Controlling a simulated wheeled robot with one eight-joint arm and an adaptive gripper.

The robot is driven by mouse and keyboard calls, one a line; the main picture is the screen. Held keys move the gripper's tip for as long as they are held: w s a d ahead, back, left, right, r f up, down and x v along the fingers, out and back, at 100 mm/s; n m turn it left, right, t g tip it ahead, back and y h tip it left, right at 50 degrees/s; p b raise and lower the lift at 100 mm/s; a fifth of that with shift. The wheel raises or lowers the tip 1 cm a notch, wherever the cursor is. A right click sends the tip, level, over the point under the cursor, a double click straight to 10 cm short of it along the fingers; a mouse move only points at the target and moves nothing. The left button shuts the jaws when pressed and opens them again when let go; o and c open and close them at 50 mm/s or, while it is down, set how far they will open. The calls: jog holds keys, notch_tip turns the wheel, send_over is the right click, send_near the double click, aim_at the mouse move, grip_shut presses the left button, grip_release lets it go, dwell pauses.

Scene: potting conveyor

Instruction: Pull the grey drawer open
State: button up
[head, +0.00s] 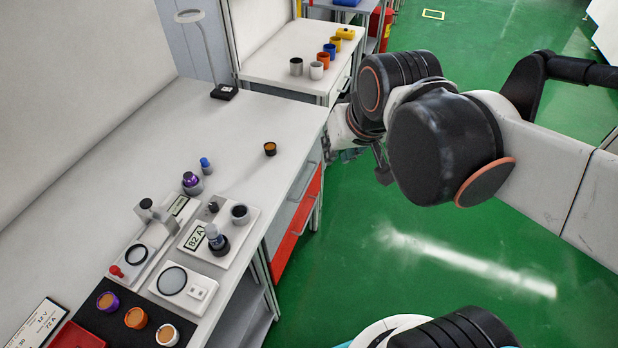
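The grey drawer (290,213) is in the unit under the right edge of the white workbench. Its front looks flush with the unit, and a grey handle (304,182) runs along it. A red drawer (296,232) sits directly below it. My gripper (364,160) is to the right of the drawer unit, over the green floor, and appears apart from the handle. My own arm links hide most of it. A dark finger part shows, but its opening does not.
The workbench (240,130) holds a lamp (203,50), a small dark cup (270,149), instrument plates and several coloured pots near the front. A second bench (270,62) with several cups stands behind. The green floor (350,240) beside the drawers is clear.

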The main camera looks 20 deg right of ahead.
jog(key=w+d+f+m+g, duration=0.1)
jog(key=w+f+m+g, duration=0.15)
jog(key=w, duration=0.55)
jog(key=m+g+y+b, duration=0.1)
jog(key=m+g+b, duration=0.1)
jog(key=m+b, duration=0.15)
send_over(310, 179)
jog(key=s+d, duration=0.2)
notch_tip(310, 179, down, 19)
jog(key=shift+y, duration=0.3)
jog(key=b+x, duration=0.2)
jog(key=x, duration=0.5)
jog(key=b+x, duration=0.2)
jog(key=x, duration=0.4)
jog(key=shift+d+f, duration=0.15)
jog(key=shift+f, duration=0.3)
grip_shut()
